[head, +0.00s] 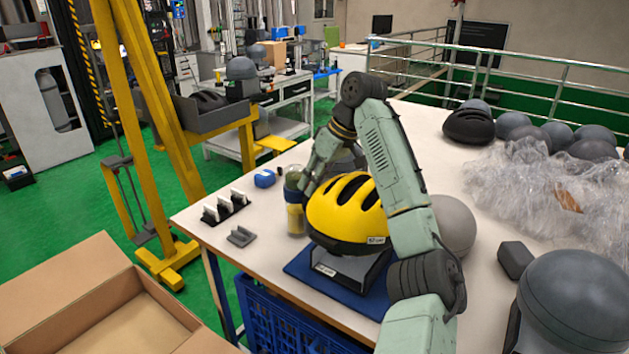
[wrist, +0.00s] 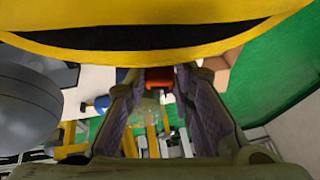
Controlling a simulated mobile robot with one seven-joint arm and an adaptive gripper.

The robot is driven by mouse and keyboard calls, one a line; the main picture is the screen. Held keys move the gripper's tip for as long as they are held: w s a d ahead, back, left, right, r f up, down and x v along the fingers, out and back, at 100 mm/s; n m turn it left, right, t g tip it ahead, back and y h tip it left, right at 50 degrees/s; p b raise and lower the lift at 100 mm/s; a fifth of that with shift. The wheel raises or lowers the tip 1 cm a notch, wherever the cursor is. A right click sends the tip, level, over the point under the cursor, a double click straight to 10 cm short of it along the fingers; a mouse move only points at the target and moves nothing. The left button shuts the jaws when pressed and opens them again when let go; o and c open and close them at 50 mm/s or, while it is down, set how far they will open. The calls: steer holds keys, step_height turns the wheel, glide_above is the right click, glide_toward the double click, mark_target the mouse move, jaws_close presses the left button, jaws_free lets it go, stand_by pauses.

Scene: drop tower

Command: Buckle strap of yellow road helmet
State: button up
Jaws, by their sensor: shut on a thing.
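The yellow road helmet (head: 345,207) has black vents and a dark lower rim. It sits on a grey stand (head: 352,265) on a blue mat (head: 312,279). In the wrist view the yellow shell (wrist: 160,55) fills the top of the picture. My gripper (head: 303,188) is at the helmet's left side, with its fingers pointing down. In the wrist view my gripper (wrist: 160,82) is shut on a small red-orange piece (wrist: 160,78) between its fingertips, just below the shell. I cannot tell whether that piece is a buckle part. The strap is not clearly visible.
A jar with yellow contents (head: 296,215) stands close to my gripper. A black rack (head: 225,208) and blue object (head: 265,179) lie left. Clear plastic wrap (head: 540,190) covers the right side. The front left tabletop is mostly free.

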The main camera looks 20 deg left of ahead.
steer(key=shift+f+p, duration=0.3)
stand_by(0.5)
steer(key=o, duration=0.8)
steer(key=shift+o, duration=0.2)
steer(key=v, duration=1.2)
steer(key=shift+a, duration=0.1)
